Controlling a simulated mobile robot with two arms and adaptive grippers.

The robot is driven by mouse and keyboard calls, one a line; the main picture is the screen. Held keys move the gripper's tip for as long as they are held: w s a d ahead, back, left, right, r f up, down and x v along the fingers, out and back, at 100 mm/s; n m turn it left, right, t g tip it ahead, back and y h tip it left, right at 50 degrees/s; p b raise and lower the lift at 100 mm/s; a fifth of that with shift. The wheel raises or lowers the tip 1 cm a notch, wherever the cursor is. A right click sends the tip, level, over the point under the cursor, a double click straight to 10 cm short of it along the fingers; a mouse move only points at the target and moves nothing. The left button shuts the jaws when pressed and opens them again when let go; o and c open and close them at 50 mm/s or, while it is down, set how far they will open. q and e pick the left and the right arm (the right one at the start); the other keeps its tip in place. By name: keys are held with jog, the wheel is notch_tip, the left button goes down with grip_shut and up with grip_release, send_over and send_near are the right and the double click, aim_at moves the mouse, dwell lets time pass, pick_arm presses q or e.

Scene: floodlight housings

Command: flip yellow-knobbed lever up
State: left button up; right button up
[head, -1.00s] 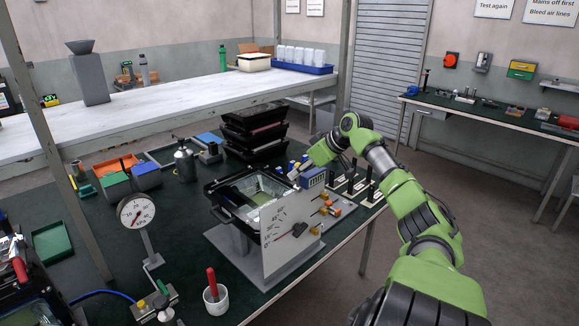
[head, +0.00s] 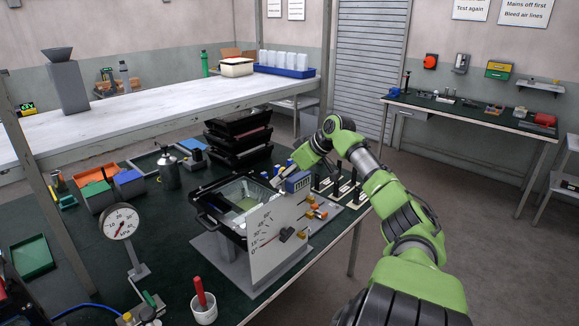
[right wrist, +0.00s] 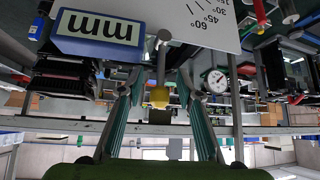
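The yellow knob (right wrist: 160,97) sits at the end of a grey lever stem (right wrist: 162,62), beside a blue box with a display (right wrist: 98,28) in the right wrist view, which looks upside down. My right gripper (right wrist: 160,74) is open, with one finger on each side of the lever and a visible gap to both. In the head view the right gripper (head: 281,178) is at the blue box (head: 297,182), above the white angle-scale plate (head: 268,255); the yellow knob cannot be made out clearly there. My left gripper is not in view.
Several orange and yellow fittings (head: 317,212) stick out right of the plate. Black-handled levers (head: 336,187) stand behind them. A pressure gauge (head: 121,221) and a white cup (head: 204,310) with a red-handled tool stand in front. Stacked black housings (head: 238,142) are at the back.

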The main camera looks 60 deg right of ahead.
jog(key=v, duration=1.1)
jog(key=shift+s+r, duration=0.15)
jog(key=shift+r, duration=0.1)
